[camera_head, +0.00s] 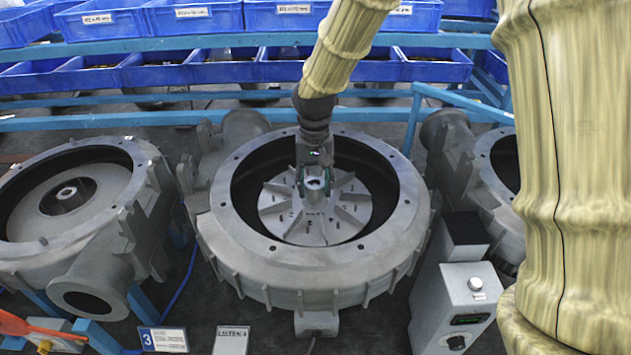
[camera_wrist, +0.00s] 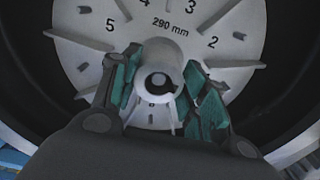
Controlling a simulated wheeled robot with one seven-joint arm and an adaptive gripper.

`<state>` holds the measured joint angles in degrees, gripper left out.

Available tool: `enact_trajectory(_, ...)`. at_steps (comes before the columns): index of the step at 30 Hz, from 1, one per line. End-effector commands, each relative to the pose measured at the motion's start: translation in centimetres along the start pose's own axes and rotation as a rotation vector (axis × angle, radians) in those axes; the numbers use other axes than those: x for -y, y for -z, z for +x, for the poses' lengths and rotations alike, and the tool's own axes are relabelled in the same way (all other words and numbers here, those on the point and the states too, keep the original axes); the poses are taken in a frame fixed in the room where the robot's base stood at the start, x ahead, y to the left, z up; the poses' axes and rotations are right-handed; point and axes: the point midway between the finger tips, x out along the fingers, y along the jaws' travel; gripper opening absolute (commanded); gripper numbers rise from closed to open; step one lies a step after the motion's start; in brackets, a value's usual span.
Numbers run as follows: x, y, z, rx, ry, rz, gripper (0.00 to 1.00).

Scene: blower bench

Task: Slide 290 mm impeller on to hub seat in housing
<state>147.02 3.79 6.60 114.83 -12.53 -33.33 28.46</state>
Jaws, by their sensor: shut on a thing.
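The light grey impeller (camera_head: 351,203) has radial vanes and sits inside the round opening of the middle housing (camera_head: 262,262). In the wrist view the impeller (camera_wrist: 235,45) carries the marking "290 mm" and numbers between its vanes. My gripper (camera_head: 314,180) reaches down into the housing and is shut on the impeller's central hub. In the wrist view my gripper (camera_wrist: 160,90) has its green pads on both sides of the hub, and the bore shows between them. The hub seat is hidden beneath the impeller, so I cannot tell whether the impeller rests on it.
Another housing (camera_head: 60,243) stands at the left, and a third (camera_head: 500,150) is partly hidden at the right. A control box (camera_head: 465,290) stands at the right front. Blue bins (camera_head: 195,18) line the shelves behind. A sign marked 3 (camera_head: 163,340) is in front.

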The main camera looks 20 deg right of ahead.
Motion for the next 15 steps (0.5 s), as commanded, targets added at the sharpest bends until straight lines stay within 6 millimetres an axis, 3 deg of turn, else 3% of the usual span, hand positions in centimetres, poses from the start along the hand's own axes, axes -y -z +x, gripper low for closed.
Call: enact_trajectory(15,0.01,0.03,0.85,-0.001,0.000,0.000,0.19)
